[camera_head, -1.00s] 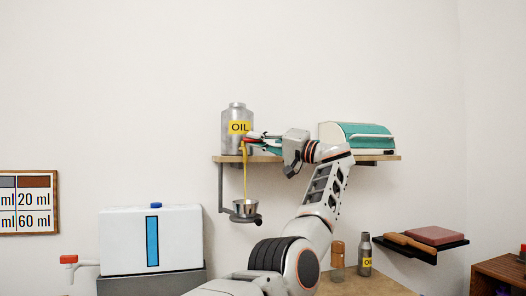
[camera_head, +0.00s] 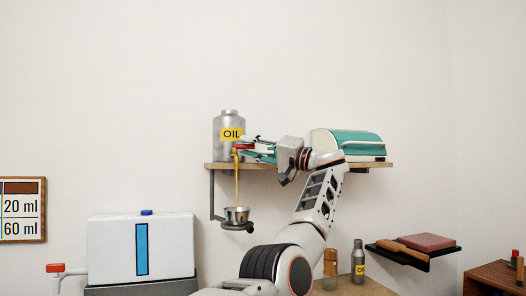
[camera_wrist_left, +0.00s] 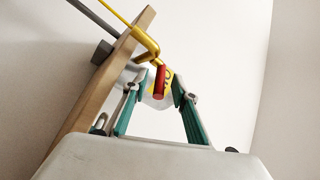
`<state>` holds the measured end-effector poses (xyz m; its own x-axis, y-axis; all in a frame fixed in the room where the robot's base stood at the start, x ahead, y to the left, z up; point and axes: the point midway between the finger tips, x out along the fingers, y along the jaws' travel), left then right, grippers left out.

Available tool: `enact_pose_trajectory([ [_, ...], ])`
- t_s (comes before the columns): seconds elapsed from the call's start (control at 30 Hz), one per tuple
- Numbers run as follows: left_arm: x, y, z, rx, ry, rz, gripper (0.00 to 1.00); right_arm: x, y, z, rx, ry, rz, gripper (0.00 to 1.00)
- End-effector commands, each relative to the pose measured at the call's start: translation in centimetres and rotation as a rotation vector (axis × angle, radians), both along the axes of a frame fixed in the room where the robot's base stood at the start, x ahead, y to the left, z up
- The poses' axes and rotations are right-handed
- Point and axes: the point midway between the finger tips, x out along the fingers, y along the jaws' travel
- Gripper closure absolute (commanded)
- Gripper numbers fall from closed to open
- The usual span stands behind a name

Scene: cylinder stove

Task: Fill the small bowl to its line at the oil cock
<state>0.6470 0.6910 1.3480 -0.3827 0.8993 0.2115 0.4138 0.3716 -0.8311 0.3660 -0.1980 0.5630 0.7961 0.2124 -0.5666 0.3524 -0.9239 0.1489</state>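The small metal bowl (camera_head: 236,215) sits upright in a ring bracket below the wall shelf. A thin yellow oil stream (camera_head: 237,187) falls from the oil cock into it; the level inside and the line cannot be made out. The grey oil can (camera_head: 229,128) with a yellow OIL label stands on the shelf. The cock has a yellow spout (camera_wrist_left: 146,42) and a red handle (camera_wrist_left: 160,82). My left gripper (camera_wrist_left: 157,86) is at the cock, its teal fingers apart on either side of the red handle. My right gripper is not in view.
The shelf (camera_head: 205,166) also carries a teal and white box (camera_head: 350,142). Below are a white tank (camera_head: 115,250) with a blue strip, a small oil bottle (camera_head: 358,262), and a dark wall shelf (camera_head: 420,256) at right. A ml chart (camera_head: 22,210) hangs at left.

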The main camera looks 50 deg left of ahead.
Motion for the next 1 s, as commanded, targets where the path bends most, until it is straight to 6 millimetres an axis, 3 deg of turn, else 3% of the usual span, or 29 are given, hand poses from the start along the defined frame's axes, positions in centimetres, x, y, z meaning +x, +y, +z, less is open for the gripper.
enact_pose_trajectory([
  [0.4,3.3,-7.8,-1.7,0.001,0.004,-0.004,0.72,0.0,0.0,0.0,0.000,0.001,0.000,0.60],
  [0.7,4.1,-9.7,-2.1,0.001,0.000,-0.003,0.72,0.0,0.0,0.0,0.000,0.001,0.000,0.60],
  [1.0,4.2,-10.1,-2.3,0.002,0.000,-0.001,0.72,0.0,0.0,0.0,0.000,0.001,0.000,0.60],
])
